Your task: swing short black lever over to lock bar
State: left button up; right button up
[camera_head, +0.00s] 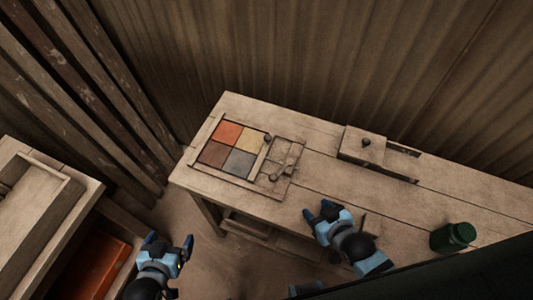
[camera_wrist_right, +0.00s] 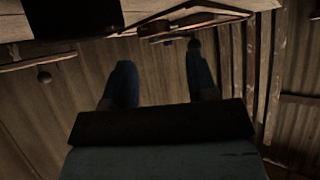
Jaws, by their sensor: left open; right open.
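The tile press (camera_head: 227,181) lies on the wooden table and holds orange, tan, brown and grey square tiles. A wooden bar (camera_head: 257,158) runs along the right side of the tiles. Small dark knobs sit near the bar's far end (camera_head: 267,138) and near end (camera_head: 273,177); which one belongs to the short black lever is too small to tell. My right gripper (camera_head: 325,211) is open and empty, to the right of the press near the table's front edge. Its fingers also show in the right wrist view (camera_wrist_right: 160,78). My left gripper (camera_head: 169,243) is open and empty, in front of the table's left end.
A wooden block with a dark knob (camera_head: 365,144) stands at the table's back. A green jar (camera_head: 452,237) stands at the right. At the left are a wooden tray (camera_head: 38,208) and an orange-red panel (camera_head: 104,268) below. The tabletop between press and block is clear.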

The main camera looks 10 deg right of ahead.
aim_at(273, 178)
jog(key=k+j, duration=0.1)
jog(key=j, duration=0.65)
jog(key=k+j, duration=0.15)
jog(key=j, duration=0.25)
jog(key=k+j+z, duration=0.1)
jog(key=j, duration=0.25)
